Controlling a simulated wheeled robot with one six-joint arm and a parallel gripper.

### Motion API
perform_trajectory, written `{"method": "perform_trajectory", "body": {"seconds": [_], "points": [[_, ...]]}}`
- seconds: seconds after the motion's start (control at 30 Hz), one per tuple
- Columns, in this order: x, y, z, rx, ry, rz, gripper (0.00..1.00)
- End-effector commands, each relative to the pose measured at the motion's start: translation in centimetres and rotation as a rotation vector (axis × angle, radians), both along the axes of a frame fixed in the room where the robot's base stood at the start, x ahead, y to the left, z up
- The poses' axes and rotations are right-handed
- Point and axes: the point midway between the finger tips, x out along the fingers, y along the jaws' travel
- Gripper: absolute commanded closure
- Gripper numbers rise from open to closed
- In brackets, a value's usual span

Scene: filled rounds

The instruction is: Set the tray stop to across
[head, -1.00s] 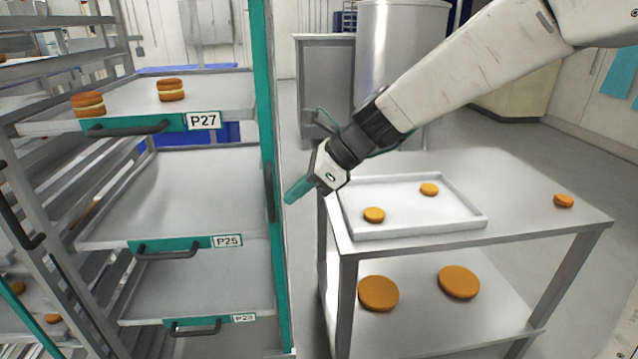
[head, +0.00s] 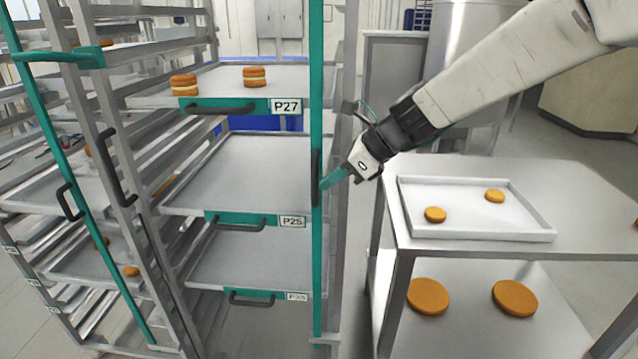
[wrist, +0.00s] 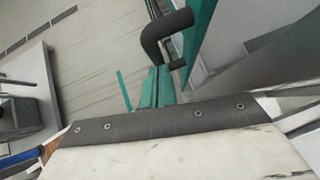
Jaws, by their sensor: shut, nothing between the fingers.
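The tray stop looks to be the upright teal bar (head: 316,90) along the right front of the near rack, with a black handle (head: 315,178) at mid-height. It stands vertical beside the tray fronts. My gripper (head: 328,184) is shut and empty, its teal fingers just right of that handle; whether they touch it I cannot tell. In the wrist view, the shut fingers (wrist: 152,86) point toward a curved black handle (wrist: 162,30), which is apart from them and beside the teal bar (wrist: 200,30).
The rack holds trays marked P27 (head: 286,106) and P25 (head: 292,221), and one lower; the top bears two filled rounds. Another rack with a teal bar (head: 48,120) stands left. A steel table (head: 480,248) with a tray of rounds (head: 480,232) is close on the right.

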Motion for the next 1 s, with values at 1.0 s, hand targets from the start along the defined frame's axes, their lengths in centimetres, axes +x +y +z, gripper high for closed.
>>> {"method": "perform_trajectory", "body": {"seconds": [1.0], "points": [[-1.9, -7.3, 3.5, 0.0, -0.005, -0.018, 1.0]]}}
